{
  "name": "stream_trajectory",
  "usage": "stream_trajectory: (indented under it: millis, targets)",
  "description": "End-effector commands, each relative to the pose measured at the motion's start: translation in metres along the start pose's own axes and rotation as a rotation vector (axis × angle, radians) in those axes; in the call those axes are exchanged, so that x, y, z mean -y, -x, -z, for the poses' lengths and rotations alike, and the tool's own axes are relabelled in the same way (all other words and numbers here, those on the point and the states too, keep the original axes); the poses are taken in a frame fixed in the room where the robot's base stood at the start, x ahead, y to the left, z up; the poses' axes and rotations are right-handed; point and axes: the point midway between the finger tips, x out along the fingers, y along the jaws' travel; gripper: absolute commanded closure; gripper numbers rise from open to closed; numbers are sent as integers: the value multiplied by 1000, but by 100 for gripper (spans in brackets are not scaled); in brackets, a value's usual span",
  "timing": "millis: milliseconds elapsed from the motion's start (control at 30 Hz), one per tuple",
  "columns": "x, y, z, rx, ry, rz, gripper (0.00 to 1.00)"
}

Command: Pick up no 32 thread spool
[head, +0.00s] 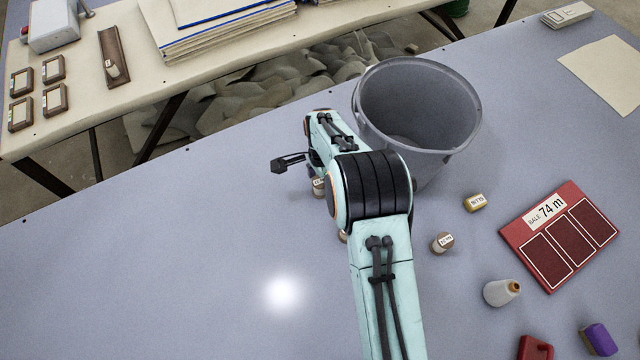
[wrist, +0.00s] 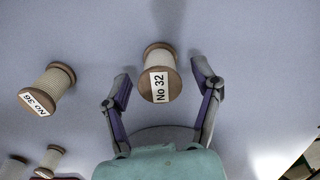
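The No 32 thread spool (wrist: 157,62) stands out in the wrist view, with cream thread, brown wooden ends and a white label reading "No 32". My gripper (wrist: 162,84) is open around it, one finger to each side, with a visible gap between each finger and the spool. A second spool labelled No 36 (wrist: 49,89) lies to the left, outside the fingers. In the head view my arm hides most of the gripper. A small spool (head: 318,187) shows beside my arm there, but its label is unreadable.
A grey bin (head: 465,135) stands just behind and right of my arm. The table's left part (head: 150,270) is clear.

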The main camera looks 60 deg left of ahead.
Motion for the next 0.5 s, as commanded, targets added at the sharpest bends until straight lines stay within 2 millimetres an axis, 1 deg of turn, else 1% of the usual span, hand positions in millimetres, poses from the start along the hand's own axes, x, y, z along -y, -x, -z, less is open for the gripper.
stream_trajectory:
  millis: [33,67,100,133,500]
  targets:
    - [0,0,0,0,0,0,59]
    - [0,0,0,0,0,0,69]
    - [0,0,0,0,0,0,81]
    - [0,0,0,0,0,0,90]
    - [0,1,0,0,0,-1,90]
